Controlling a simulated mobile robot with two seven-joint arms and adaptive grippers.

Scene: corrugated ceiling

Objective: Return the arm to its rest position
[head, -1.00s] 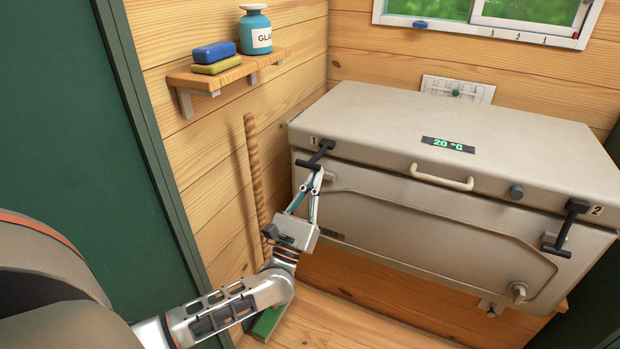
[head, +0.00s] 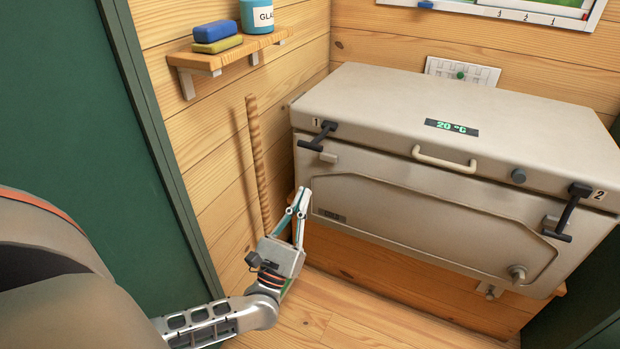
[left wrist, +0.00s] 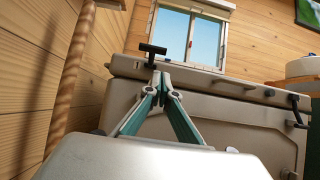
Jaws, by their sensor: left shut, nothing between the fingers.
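My left gripper (head: 300,200) is shut and empty. It points upward in front of the left end of a beige cooler box (head: 420,205), apart from the black latch marked 1 (head: 318,137). In the left wrist view the closed fingertips (left wrist: 160,80) show just below that black latch (left wrist: 152,50), with the cooler front (left wrist: 240,130) behind. My left arm comes in from the lower left. My right gripper is out of view.
A wooden pole (head: 257,160) leans by the left wall beside my gripper. A shelf (head: 225,60) holds a blue sponge (head: 214,29), a yellow one (head: 218,45) and a blue jar (head: 256,16). The green panel (head: 80,130) stands left. The floor (head: 330,325) ahead is clear.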

